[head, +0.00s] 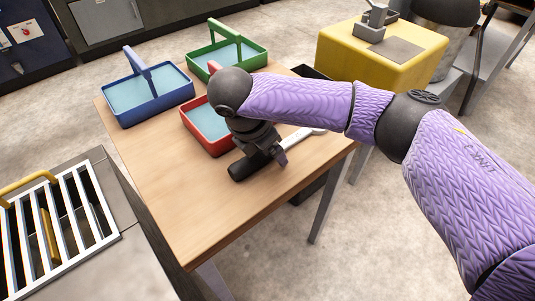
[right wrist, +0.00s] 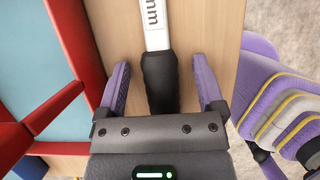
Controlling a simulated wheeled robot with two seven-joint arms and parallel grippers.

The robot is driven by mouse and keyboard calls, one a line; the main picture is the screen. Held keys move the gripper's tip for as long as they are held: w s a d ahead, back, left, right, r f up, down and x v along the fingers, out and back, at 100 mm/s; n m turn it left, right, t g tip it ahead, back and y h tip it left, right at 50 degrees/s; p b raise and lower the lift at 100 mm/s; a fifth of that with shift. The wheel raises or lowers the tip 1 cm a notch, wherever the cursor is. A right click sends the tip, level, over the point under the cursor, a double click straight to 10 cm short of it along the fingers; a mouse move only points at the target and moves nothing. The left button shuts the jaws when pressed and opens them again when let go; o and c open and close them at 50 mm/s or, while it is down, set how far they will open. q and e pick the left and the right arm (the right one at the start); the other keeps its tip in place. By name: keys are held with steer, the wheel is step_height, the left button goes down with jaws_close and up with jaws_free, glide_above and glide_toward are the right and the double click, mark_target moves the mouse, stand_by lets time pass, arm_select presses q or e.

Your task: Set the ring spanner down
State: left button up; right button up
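The ring spanner (head: 302,134) lies on the wooden table near its right edge, below my right gripper (head: 268,152). Its pale shaft points to the right in the head view, and its black handle end sticks out on the left. In the right wrist view the spanner's black grip (right wrist: 160,80) lies between the purple fingers of my right gripper (right wrist: 161,64). The fingers are open, with a gap on both sides of the grip. The spanner's far end is cut off in the wrist view. My left gripper is not in view.
A red tray (head: 216,148) is close beside my right gripper. A blue tray (head: 150,115) and a green tray (head: 262,62) stand farther back on the wooden table (head: 205,215). The table's front part is clear. A white rack (head: 82,205) is at the lower left.

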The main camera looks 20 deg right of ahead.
jaws_close()
steer(key=shift+r, duration=0.15)
stand_by(0.4)
